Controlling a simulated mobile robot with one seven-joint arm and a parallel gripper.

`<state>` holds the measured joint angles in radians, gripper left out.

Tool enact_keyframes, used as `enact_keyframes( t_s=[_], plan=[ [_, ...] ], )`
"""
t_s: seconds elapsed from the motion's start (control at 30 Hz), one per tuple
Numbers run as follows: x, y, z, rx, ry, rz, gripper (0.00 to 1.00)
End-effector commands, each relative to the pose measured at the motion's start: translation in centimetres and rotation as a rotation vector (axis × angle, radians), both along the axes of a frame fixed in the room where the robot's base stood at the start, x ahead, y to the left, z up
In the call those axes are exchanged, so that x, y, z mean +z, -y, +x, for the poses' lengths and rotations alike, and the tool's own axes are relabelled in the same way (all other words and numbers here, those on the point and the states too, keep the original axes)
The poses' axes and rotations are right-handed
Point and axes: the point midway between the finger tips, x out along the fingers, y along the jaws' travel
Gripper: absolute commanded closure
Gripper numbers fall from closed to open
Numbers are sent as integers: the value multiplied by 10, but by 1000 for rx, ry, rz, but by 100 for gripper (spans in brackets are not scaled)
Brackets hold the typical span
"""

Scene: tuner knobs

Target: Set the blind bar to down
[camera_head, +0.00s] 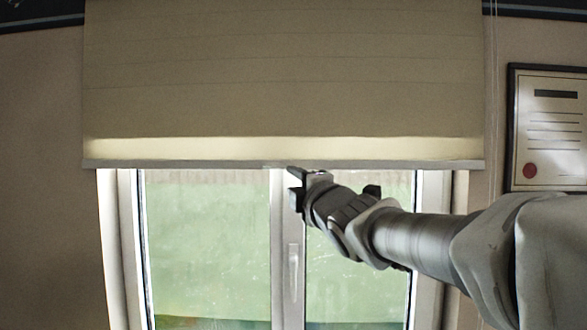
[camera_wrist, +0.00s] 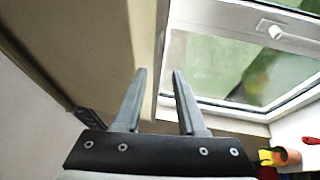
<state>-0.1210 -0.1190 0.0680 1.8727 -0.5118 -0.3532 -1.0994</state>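The blind bar (camera_head: 200,164) is the pale strip along the lower edge of the beige blind (camera_head: 280,70), which hangs over the upper part of the window. It also shows as a pale edge in the wrist view (camera_wrist: 158,50). My gripper (camera_head: 294,183) is near the middle of the bar, at its underside. In the wrist view my gripper (camera_wrist: 160,75) has its two fingers apart, with the bar's edge appearing between them, closer to the left finger. Whether a finger touches the bar cannot be told.
Behind the blind is a window with a white frame (camera_head: 430,215) and a central handle (camera_head: 293,270). A framed certificate (camera_head: 550,125) hangs on the wall at right. The wrist view shows a red and yellow object (camera_wrist: 283,156) at lower right. Open space lies below the bar.

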Motion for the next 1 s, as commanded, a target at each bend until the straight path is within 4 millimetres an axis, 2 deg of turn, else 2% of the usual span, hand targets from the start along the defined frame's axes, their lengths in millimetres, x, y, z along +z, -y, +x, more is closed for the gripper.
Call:
enact_keyframes(
  t_s=[0.1,0.6,0.8,1.0],
  plan=[
    [3,-8,20,0,-3,1,60],
    [14,-36,96,-1,-4,1,60],
    [17,-45,118,-1,-2,0,60],
    [17,-48,127,-2,-3,1,60]
  ],
)
